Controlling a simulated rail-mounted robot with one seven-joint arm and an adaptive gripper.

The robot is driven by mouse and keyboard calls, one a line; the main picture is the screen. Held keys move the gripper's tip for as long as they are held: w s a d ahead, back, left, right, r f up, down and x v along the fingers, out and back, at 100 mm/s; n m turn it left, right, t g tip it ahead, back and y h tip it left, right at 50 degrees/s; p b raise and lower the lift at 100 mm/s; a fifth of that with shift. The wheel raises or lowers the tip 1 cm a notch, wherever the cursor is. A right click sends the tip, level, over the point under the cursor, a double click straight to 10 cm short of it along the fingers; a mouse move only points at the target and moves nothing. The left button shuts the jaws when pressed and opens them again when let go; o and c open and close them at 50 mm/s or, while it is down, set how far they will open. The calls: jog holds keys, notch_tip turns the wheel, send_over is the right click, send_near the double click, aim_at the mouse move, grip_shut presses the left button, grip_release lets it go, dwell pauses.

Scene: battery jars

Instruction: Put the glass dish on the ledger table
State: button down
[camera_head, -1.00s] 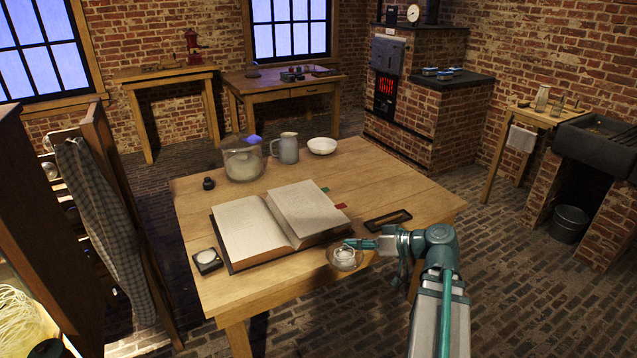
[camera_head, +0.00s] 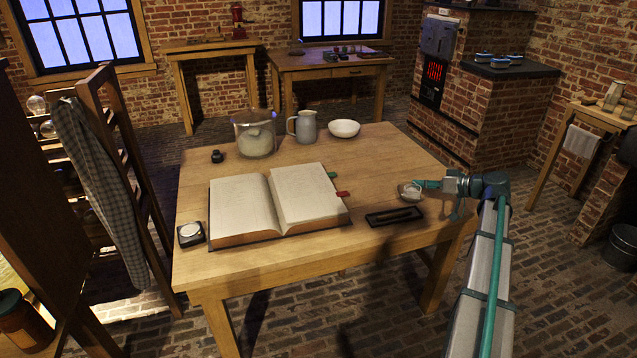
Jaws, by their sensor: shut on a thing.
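The small glass dish (camera_head: 410,193) is at the right part of the ledger table (camera_head: 400,160), just beyond the dark narrow tray. My gripper (camera_head: 424,184) reaches in from the right and is shut on the dish's rim side. The dish looks level. I cannot tell whether its base touches the tabletop or hangs a little above it. The fingertips are small and partly merge with the dish in this view.
The open ledger (camera_head: 250,205) fills the table's middle. A dark tray (camera_head: 394,216) lies just in front of the dish. A large glass jar (camera_head: 255,135), grey jug (camera_head: 305,127) and white bowl (camera_head: 344,128) stand at the back. Bare wood lies behind the dish.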

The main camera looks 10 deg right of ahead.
jog(key=w+d+f, duration=0.1)
jog(key=w+d, duration=0.2)
jog(key=w, duration=0.2)
send_over(435, 201)
jog(key=a, duration=0.1)
jog(key=f, duration=0.8)
jog(key=shift+s+f+p, duration=0.2)
jog(key=shift+s+p, duration=0.15)
jog(key=shift+s, duration=0.05)
jog(key=shift+w+d+f, duration=0.3)
jog(key=shift+d+f, duration=0.25)
jog(key=shift+f, duration=0.3)
jog(key=shift+f+p, duration=0.4)
jog(key=shift+f, duration=1.2)
jog(key=shift+f+b, duration=0.25)
jog(key=shift+b, duration=0.05)
jog(key=c, duration=1.3)
grip_release()
jog(key=shift+r, duration=0.1)
